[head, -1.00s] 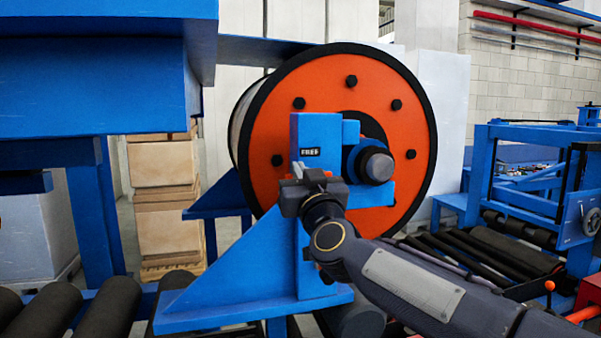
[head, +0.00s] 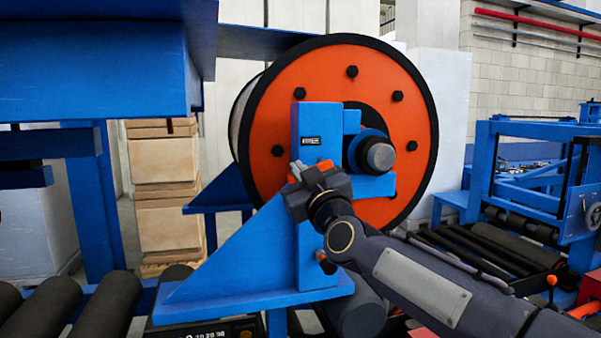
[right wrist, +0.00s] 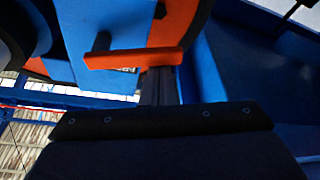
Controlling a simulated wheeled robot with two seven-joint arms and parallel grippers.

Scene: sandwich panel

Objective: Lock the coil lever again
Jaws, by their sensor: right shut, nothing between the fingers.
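The coil (head: 285,115) is a drum with an orange, black-rimmed face, held at its hub by a blue stand (head: 310,240). An orange lever (head: 325,164) shows in part on the stand's upright, just behind my right gripper. In the right wrist view the lever (right wrist: 133,59) is an orange bar on a dark pivot, across the fingertips. My right gripper (head: 297,172) is shut and empty, its tips close to the lever; I cannot tell whether they touch. The small label (head: 310,141) above is too blurred to read. My left gripper is out of view.
The dark hub end (head: 378,157) sticks out right of my gripper. A blue overhead structure (head: 95,65) is at upper left. Dark rollers (head: 105,305) lie at lower left. A blue roller frame (head: 530,180) stands at right. Stacked boxes (head: 165,185) stand behind.

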